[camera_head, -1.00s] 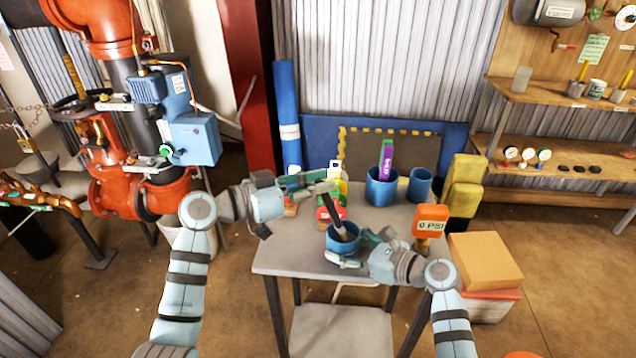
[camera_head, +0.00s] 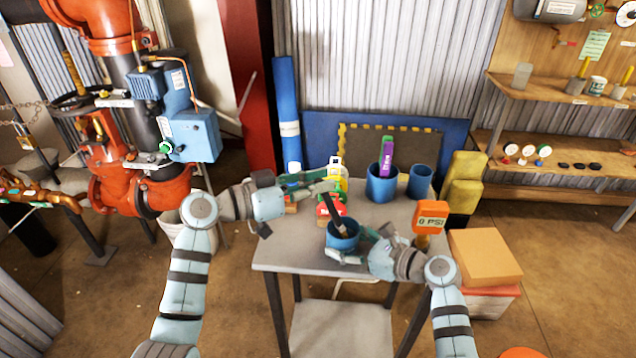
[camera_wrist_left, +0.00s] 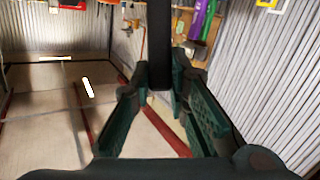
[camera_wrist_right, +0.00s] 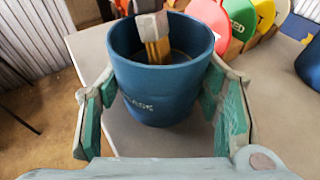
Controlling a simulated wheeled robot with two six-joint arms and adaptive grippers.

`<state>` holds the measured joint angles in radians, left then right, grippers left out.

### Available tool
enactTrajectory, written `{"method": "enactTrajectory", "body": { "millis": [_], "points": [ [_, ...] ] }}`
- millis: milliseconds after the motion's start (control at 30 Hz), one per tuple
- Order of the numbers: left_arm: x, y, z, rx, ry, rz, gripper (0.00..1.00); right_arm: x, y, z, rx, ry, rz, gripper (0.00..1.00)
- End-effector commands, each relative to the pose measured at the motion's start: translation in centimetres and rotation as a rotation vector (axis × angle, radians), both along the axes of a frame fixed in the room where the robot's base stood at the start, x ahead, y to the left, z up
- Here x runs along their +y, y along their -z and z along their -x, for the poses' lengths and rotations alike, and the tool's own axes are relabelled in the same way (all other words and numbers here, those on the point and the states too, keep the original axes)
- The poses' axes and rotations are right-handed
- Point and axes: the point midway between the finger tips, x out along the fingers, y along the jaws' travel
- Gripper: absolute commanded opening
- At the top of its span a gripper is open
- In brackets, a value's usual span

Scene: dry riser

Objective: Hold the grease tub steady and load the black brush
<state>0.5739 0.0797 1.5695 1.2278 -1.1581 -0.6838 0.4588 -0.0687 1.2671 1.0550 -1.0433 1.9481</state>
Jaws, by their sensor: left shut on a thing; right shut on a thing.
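The blue grease tub (camera_head: 343,243) stands near the front of the grey table; it fills the middle of the right wrist view (camera_wrist_right: 160,92). My right gripper (camera_head: 352,251) is shut around its sides, one finger on each side. The black brush (camera_head: 326,204) is held tilted by my left gripper (camera_head: 322,189), which is shut on its dark handle (camera_wrist_left: 159,45). In the right wrist view the brush's grey ferrule (camera_wrist_right: 152,25) is at the tub's mouth, with tan bristles (camera_wrist_right: 157,50) inside. Whether grease is on the bristles I cannot tell.
Two blue containers (camera_head: 381,188) stand at the back, one holding a purple item (camera_head: 387,152). An orange 0 PSI gauge (camera_head: 431,215) is right of my right gripper.

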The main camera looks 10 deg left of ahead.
Motion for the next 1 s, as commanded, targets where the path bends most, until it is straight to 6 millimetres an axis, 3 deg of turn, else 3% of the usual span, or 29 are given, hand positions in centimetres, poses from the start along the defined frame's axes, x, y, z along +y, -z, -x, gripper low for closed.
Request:
{"method": "enactTrajectory", "body": {
  "millis": [233,767,1000],
  "points": [
    [0.0,-0.5,0.0,0.000,0.000,-0.002,0.00,0.0,0.0,0.0,-0.001,0.000,0.000,0.43],
    [0.0,-6.6,0.0,-0.002,0.000,-0.001,0.00,0.0,0.0,0.0,-0.001,0.000,-0.001,0.43],
    [0.0,-7.0,0.0,0.001,0.000,0.000,0.00,0.0,0.0,0.0,-0.001,0.000,-0.001,0.43]
  ]
}}
